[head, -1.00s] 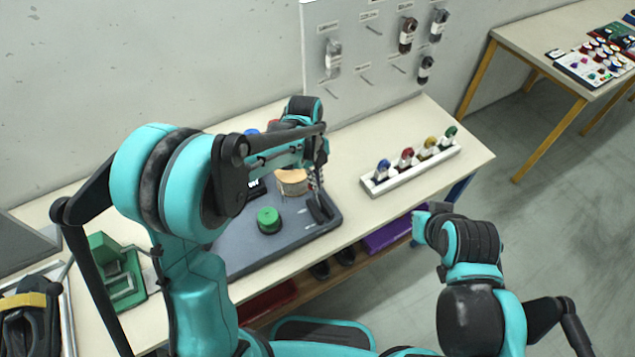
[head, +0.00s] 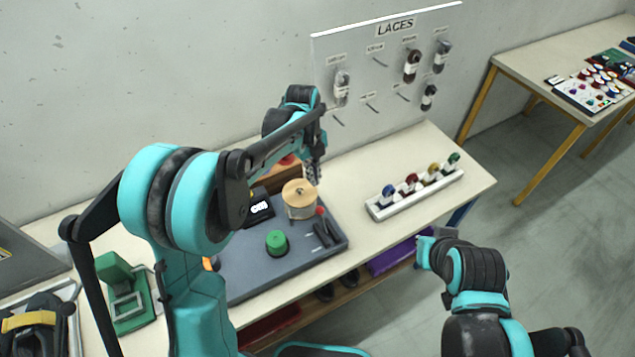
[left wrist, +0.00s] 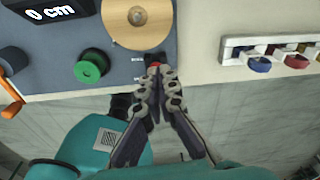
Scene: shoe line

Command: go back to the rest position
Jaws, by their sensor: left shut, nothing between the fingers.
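On the mat are a green knob (head: 277,242) and a black display box (head: 259,208). A white rack (head: 415,194) of coloured spools stands right of it. The LACES board (head: 385,70) stands behind. A green fixture (head: 125,295) is at the left.

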